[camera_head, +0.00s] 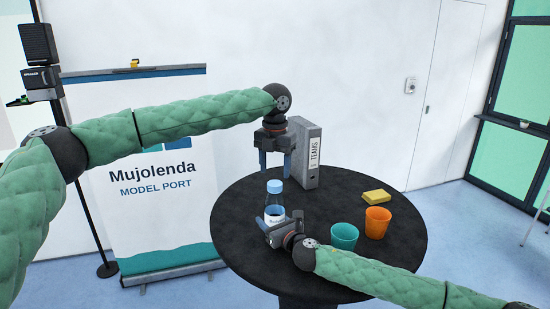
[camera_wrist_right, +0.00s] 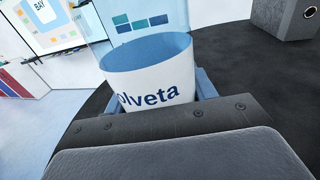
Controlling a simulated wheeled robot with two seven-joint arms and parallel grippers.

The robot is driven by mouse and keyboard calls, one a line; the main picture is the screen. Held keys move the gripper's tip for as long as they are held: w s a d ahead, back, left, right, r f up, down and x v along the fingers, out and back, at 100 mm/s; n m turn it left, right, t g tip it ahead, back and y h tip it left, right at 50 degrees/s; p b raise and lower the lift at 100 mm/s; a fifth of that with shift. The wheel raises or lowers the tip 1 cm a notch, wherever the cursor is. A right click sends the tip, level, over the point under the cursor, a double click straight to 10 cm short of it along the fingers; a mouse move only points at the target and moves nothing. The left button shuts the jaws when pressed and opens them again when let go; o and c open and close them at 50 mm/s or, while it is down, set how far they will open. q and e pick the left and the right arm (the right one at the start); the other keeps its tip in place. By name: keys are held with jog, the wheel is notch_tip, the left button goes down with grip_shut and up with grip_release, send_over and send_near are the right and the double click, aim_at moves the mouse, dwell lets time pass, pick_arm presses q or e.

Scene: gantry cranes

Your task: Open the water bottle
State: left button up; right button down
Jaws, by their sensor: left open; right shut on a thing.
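My right gripper (camera_head: 271,222) is shut on the bottle's lower body. In the right wrist view, the bottle (camera_wrist_right: 150,88) shows a white label with the letters "olveta" below a blue oval area, between my right gripper's fingers (camera_wrist_right: 155,92).
A grey binder (camera_head: 308,155) marked "TEAMS" stands close behind my left gripper. A teal cup (camera_head: 344,237), an orange cup (camera_head: 378,222) and a yellow sponge-like block (camera_head: 377,196) are on the right of the table. The table's left side is clear.

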aim_at(275, 183)
pick_arm(q)
jog(key=shift+f, duration=2.25)
jog(key=shift+c, duration=0.5)
jog(key=c, duration=0.9)
